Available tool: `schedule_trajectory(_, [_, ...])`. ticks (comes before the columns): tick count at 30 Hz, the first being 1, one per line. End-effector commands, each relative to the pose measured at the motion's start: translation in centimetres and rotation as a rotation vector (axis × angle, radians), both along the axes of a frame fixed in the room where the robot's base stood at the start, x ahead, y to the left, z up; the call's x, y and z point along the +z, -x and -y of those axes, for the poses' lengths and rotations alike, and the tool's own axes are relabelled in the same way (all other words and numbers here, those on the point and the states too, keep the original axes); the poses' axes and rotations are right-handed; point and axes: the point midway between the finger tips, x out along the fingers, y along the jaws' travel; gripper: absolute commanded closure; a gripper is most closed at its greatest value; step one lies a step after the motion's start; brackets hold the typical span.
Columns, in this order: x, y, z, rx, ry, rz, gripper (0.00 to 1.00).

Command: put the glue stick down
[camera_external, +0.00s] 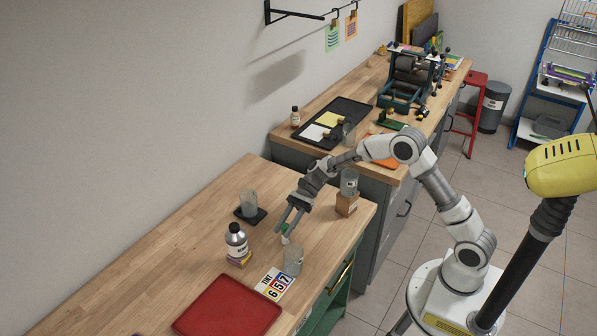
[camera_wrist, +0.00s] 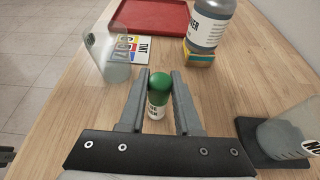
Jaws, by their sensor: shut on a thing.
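The glue stick (camera_wrist: 158,102) has a green rounded cap and a white labelled body. My gripper (camera_wrist: 160,85) is shut on it, with one finger on each side, and the cap shows between the fingers. In the external view my gripper (camera_external: 286,229) points down over the near wooden table, with the glue stick's white end (camera_external: 285,240) low at the fingertips. The stick looks about upright. I cannot tell whether its lower end touches the table (camera_external: 190,245).
A clear cup (camera_external: 292,261) and number card (camera_external: 270,284) are close by, with a red tray (camera_external: 230,308) beyond. A labelled bottle (camera_external: 237,240) stands on a coloured block. A cup on a black coaster (camera_external: 262,214) and a cardboard block (camera_external: 347,204) flank my gripper.

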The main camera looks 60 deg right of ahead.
Motion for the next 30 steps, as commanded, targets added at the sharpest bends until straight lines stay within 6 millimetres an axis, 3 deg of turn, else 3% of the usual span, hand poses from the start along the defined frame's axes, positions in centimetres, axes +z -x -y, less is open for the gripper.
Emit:
schedule_trajectory(9, [-0.2,0.0,0.0,0.000,0.000,0.001,1.00])
schedule_trajectory(10, [-0.2,0.0,0.0,0.001,0.000,0.002,0.64])
schedule_trajectory(15, [-0.1,0.0,0.0,0.001,0.000,0.002,0.38])
schedule_trajectory(25, [0.2,0.0,0.0,0.000,0.001,0.003,0.38])
schedule_trajectory(30, [1.3,-0.1,2.3,-0.004,0.001,0.003,0.38])
